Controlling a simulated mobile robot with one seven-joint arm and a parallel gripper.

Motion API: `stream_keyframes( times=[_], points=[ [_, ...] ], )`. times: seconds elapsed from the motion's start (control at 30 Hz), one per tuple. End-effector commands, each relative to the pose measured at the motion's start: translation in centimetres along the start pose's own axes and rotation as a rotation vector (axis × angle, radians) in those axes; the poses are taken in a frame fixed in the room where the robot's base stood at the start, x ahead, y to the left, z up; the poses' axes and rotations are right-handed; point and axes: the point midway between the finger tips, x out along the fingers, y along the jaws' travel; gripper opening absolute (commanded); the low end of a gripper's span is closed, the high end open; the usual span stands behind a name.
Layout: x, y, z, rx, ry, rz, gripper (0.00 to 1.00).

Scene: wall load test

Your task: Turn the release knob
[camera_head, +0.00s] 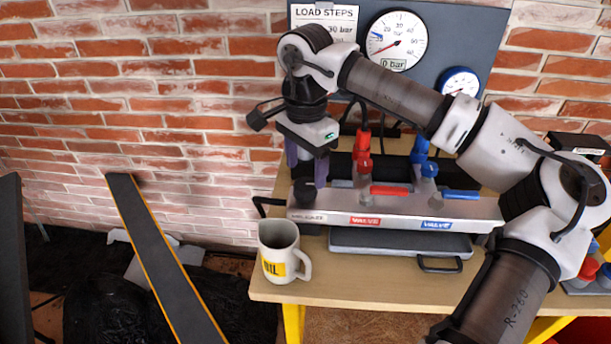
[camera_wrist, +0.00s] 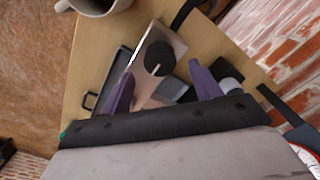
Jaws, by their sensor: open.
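The release knob (camera_head: 305,189) is a round black knob at the left end of the grey valve block (camera_head: 335,203), above a small dark label. In the wrist view the knob appears just beyond the gap between the fingertips (camera_wrist: 161,72). No contact with the knob shows, though the exact height gap is hard to tell.
Red (camera_head: 390,190) and blue (camera_head: 461,195) valve levers stand right of the knob. A mug (camera_head: 281,252) stands at the table's front left. A gauge panel (camera_head: 445,55) with a large dial (camera_head: 396,42) is behind. A dark tray (camera_head: 370,243) lies in front of the block.

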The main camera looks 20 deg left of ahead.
Motion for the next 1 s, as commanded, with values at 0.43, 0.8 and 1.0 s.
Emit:
stream_keyframes(
  times=[0.43, 0.8, 1.0],
  points=[
    [-9.1, -0.1, 0.0, 0.001, 0.001, -0.001, 0.63],
    [-10.3, 0.0, 0.1, -0.001, 0.0, 0.0, 0.63],
    [-10.3, 0.0, 0.0, -0.001, 0.0, 0.0, 0.63]
  ],
)
